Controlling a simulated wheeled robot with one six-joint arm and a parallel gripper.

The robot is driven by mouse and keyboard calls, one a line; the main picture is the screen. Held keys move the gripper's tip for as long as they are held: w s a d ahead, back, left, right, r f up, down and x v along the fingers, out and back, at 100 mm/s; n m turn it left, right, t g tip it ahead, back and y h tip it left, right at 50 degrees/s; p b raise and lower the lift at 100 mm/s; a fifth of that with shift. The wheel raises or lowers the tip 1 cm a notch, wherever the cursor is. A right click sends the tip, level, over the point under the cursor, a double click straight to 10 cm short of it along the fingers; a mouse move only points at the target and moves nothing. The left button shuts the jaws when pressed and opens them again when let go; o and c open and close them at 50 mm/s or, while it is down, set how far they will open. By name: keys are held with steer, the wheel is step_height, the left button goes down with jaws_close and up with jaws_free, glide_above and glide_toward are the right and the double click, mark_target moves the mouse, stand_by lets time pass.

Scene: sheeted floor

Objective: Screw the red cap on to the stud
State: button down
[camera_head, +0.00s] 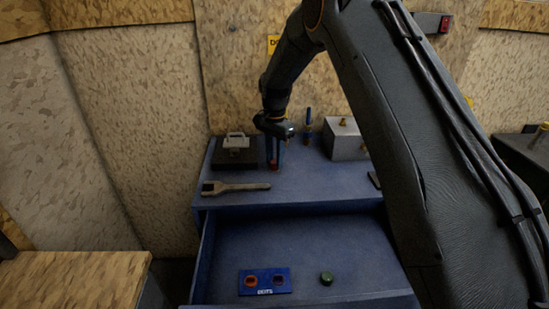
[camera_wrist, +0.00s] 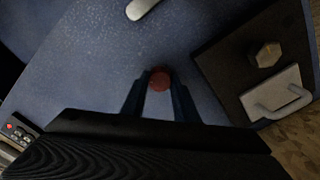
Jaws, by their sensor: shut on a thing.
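The red cap (camera_wrist: 160,80) is round and sits between the two fingertips of my gripper (camera_wrist: 159,88) in the wrist view. My gripper (camera_head: 273,158) is shut on the cap and points down over the blue bench top, to the right of the dark block. In the head view only a bit of red (camera_head: 275,164) shows between the fingers. I cannot tell whether the cap touches anything beneath it. No stud shows clearly under the cap. A brass hex fitting (camera_wrist: 267,54) stands on the dark block in the wrist view; I cannot tell whether it is the stud.
The dark block (camera_head: 236,158) has a pale handle (camera_head: 237,139). A wrench (camera_head: 236,187) lies at the front. A blue-topped upright tool (camera_head: 308,122) and a grey box (camera_head: 344,142) stand right. The open drawer (camera_head: 220,270) holds a blue panel (camera_head: 264,281) and green cap (camera_head: 326,278).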

steer(key=m, duration=0.3)
steer(key=shift+m, duration=0.4)
steer(key=m, duration=0.5)
steer(key=shift+p, duration=0.35)
steer(key=c, duration=1.3)
jaws_free()
step_height(320, 180, up, 7)
steer(key=b, duration=0.2)
steer(key=shift+b, duration=0.3)
steer(key=shift+r, duration=0.3)
steer(key=s+d+f+n, duration=0.1)
steer(key=s+d+n, duration=0.3)
steer(key=s, duration=0.7)
steer(key=s+d+f+n+t, duration=0.1)
steer(key=s+d+n, duration=0.4)
steer(key=s+n, duration=0.3)
steer(key=s+d+f+n, duration=0.1)
steer(key=s+d+n, duration=0.4)
steer(key=s, duration=1)
steer(key=shift+s+d+f+n, duration=0.2)
steer(key=shift+s+f+n, duration=0.05)
steer(key=shift+n, duration=0.25)
